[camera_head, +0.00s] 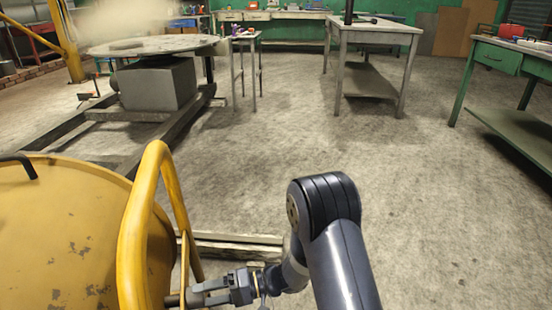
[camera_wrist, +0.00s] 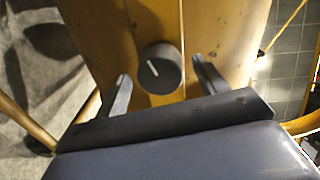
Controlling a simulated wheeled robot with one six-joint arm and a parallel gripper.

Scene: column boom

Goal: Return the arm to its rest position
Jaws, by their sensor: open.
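My gripper (camera_head: 208,292) is at the lower middle of the head view, pointing left at the yellow machine (camera_head: 75,230). In the wrist view my gripper (camera_wrist: 163,85) has its two dark fingers apart. A round black knob (camera_wrist: 160,68) with a white pointer line shows between the fingers, on the yellow machine's surface (camera_wrist: 225,40). I cannot tell whether the fingers touch the knob. My dark arm rises at the lower centre of the head view and bends down to the left to the gripper.
A yellow tube frame (camera_head: 135,225) stands close beside my gripper. Wooden beams (camera_head: 235,247) lie on the floor behind it. A round table (camera_head: 150,46), a grey workbench (camera_head: 375,28) and a green workbench (camera_head: 515,58) stand farther back. The floor (camera_head: 430,210) to the right is clear.

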